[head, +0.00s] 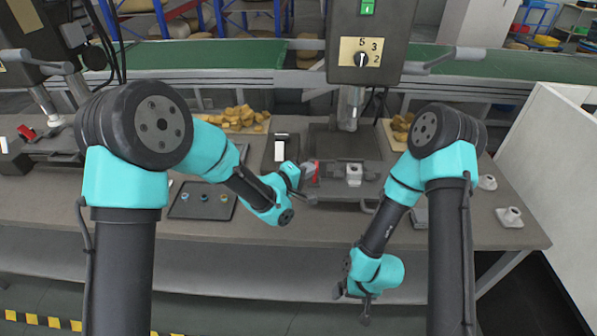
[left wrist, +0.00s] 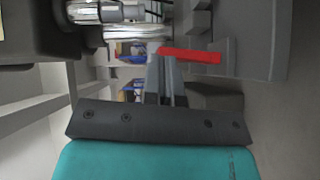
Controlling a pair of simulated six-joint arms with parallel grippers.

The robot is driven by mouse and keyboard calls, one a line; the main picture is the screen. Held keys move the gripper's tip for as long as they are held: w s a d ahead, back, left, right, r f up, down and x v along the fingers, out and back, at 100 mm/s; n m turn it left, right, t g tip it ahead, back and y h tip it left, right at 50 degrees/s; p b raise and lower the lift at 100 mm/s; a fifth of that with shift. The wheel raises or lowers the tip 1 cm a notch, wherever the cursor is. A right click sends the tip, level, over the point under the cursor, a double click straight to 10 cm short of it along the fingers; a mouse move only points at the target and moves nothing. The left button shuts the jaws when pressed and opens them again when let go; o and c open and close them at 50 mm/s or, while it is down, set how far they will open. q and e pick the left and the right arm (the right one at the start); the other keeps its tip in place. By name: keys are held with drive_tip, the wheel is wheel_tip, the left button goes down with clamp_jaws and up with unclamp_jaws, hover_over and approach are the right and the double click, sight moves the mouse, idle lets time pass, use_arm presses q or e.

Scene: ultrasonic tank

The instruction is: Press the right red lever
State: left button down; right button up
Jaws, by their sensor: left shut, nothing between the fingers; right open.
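The right red lever (head: 312,168) is beside the base of the middle machine, partly hidden by my left gripper. In the left wrist view the lever (left wrist: 191,56) is a flat red bar across the picture, just beyond the fingertips. My left gripper (head: 307,196) is shut and empty, close to the lever; I cannot tell whether they touch. Its closed fingers (left wrist: 166,78) point toward the lever in the left wrist view. My right gripper (head: 353,301) is open and empty, low in front of the table edge, far from the lever.
Another red lever (head: 26,132) is on the far-left machine. A dark tray (head: 181,211) with small parts lies left of my left gripper. A black box with a white switch (head: 280,150) stands behind it. White parts (head: 509,217) lie at the table's right end, beside a white partition (head: 560,190).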

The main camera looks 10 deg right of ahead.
use_arm(q)
drive_tip(key=shift+d+y, duration=0.15)
drive_tip(key=shift+y, duration=0.15)
drive_tip(key=s+a+r, duration=0.2)
drive_tip(key=a, duration=0.3)
drive_tip(key=s+a+r, duration=0.3)
drive_tip(key=a, duration=0.3)
drive_tip(key=shift+a, duration=0.1)
idle(0.4)
